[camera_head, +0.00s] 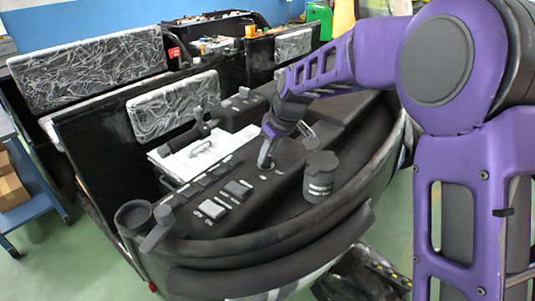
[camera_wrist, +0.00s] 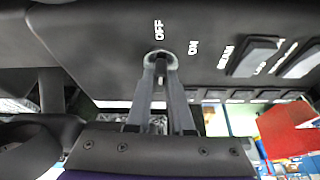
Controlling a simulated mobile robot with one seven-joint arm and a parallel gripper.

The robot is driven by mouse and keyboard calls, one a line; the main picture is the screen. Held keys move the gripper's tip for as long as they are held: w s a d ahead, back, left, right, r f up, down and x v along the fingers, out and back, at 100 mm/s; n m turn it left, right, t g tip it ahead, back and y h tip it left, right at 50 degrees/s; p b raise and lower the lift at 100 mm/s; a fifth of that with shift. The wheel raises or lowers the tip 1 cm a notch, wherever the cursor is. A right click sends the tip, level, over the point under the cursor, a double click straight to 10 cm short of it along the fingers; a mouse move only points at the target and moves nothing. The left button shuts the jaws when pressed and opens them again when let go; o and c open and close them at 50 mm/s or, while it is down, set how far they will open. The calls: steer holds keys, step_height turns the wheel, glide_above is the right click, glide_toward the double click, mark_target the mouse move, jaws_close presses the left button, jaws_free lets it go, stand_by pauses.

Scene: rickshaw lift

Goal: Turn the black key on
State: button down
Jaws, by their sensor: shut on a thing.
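The black key (camera_wrist: 161,70) sits in a round socket on the dark console, seen in the wrist view. White OFF lettering stands directly above the socket and ON lettering is to its right. My gripper (camera_wrist: 161,66) is shut on the key, with its two grey fingers converging on either side of it. In the head view my gripper (camera_head: 265,162) reaches down onto the console (camera_head: 285,185). The key itself is too small and too hidden by the fingers there to make out.
Rocker switches (camera_wrist: 252,56) lie right of the key in the wrist view. In the head view a black cylindrical knob (camera_head: 320,176) stands close to the right of my gripper. White papers (camera_head: 200,153) lie left. A blue cart (camera_head: 35,195) stands at far left.

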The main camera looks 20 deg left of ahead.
steer(key=m, duration=0.2)
steer(key=m+t+h, duration=0.1)
steer(key=m, duration=0.2)
steer(key=shift+s+a+t+b, duration=0.15)
steer(key=shift+a+t+b, duration=0.05)
steer(key=shift+t+b, duration=0.1)
steer(key=m+h, duration=0.1)
steer(key=m, duration=0.1)
steer(key=m+h+b, duration=0.1)
steer(key=m, duration=0.2)
steer(key=shift+m+t, duration=0.3)
steer(key=shift+t, duration=0.1)
steer(key=c, duration=0.8)
jaws_free()
steer(key=a+p+v, duration=0.1)
steer(key=v, duration=1.6)
steer(key=shift+d+r, duration=0.25)
